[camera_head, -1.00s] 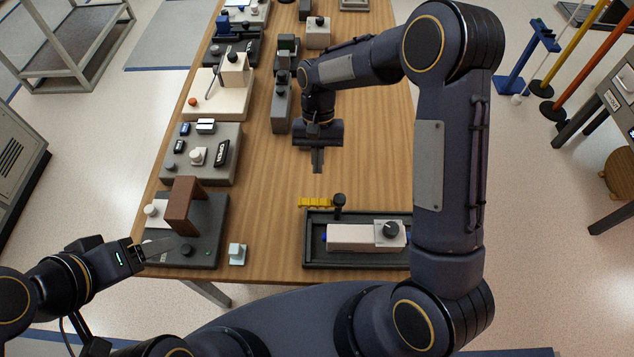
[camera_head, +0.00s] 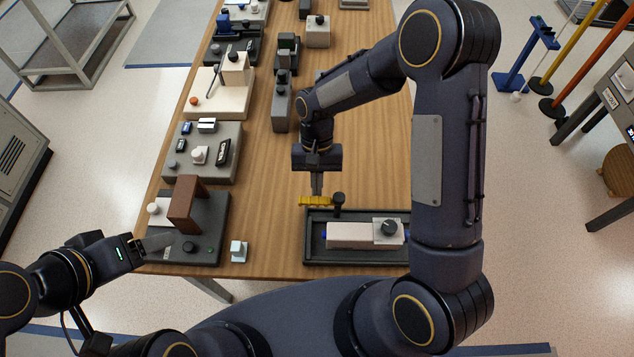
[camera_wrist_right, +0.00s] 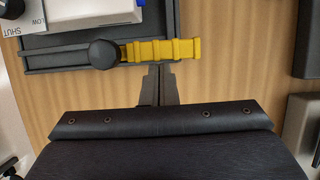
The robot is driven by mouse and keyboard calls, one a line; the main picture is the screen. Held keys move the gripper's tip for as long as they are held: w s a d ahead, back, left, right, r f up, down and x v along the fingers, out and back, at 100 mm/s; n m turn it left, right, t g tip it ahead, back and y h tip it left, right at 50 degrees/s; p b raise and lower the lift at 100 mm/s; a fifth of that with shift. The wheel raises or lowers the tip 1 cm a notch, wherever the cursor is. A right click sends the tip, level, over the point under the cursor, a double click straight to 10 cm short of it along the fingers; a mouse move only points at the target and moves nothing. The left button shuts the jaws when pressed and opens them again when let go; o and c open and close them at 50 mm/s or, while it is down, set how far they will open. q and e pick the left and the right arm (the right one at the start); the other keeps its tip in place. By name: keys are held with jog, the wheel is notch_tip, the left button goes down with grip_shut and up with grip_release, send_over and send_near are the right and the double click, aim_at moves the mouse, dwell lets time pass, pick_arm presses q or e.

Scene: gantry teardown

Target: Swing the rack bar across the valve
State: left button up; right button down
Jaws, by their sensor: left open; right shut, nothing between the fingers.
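The yellow rack bar (camera_head: 309,201) points left from a black round knob (camera_head: 339,199) at the back edge of a dark tray (camera_head: 312,256). In the right wrist view the bar (camera_wrist_right: 178,49) reaches out past the tray's corner. A white block (camera_head: 350,235) with a dark knob (camera_head: 388,227), seemingly the valve, lies in the tray. My right gripper (camera_head: 317,192) is shut and empty, pointing down with its tips at the bar's edge; they also show in the right wrist view (camera_wrist_right: 158,70). I cannot tell if they touch it. My left gripper (camera_head: 162,243) is open beside a dark fixture.
The dark fixture (camera_head: 212,235) with a brown bracket (camera_head: 186,205) stands at the table's left. A small white block (camera_head: 239,250) sits right of it. Several other devices line the left and back.

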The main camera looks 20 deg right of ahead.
aim_at(332, 224)
jog(key=shift+s+a+n+h, duration=0.25)
jog(key=shift+n+h, duration=0.05)
jog(key=shift+n, duration=0.3)
jog(key=n, duration=0.1)
jog(key=s+a+n+h+b, duration=0.1)
jog(key=n, duration=0.1)
jog(key=shift+s+f, duration=0.1)
jog(key=shift+s, duration=0.15)
jog(key=n, duration=0.1)
jog(key=s+n+h+b, duration=0.1)
jog(key=n, duration=0.1)
jog(key=s+n, duration=0.1)
jog(key=shift+s+a+n+h+b, duration=0.15)
jog(key=shift+a+n+h+b, duration=0.15)
jog(key=shift+n+h, duration=0.1)
jog(key=shift+s+d+n+t+h+b, duration=0.4)
jog(key=shift+s+n+t, duration=0.25)
jog(key=shift+n, duration=0.9)
jog(key=shift+s+d+n+t+h+b, duration=0.35)
jog(key=shift+s+n, duration=0.5)
jog(key=shift+n, duration=0.65)
jog(key=shift+s+d+n+t+h+b, duration=0.25)
jog(key=shift+s+n+t+b, duration=0.35)
jog(key=shift+n, duration=0.95)
jog(key=shift+s, duration=0.15)
jog(key=v, duration=0.8)
jog(key=shift+p, duration=0.3)
jog(key=shift+d, duration=0.15)
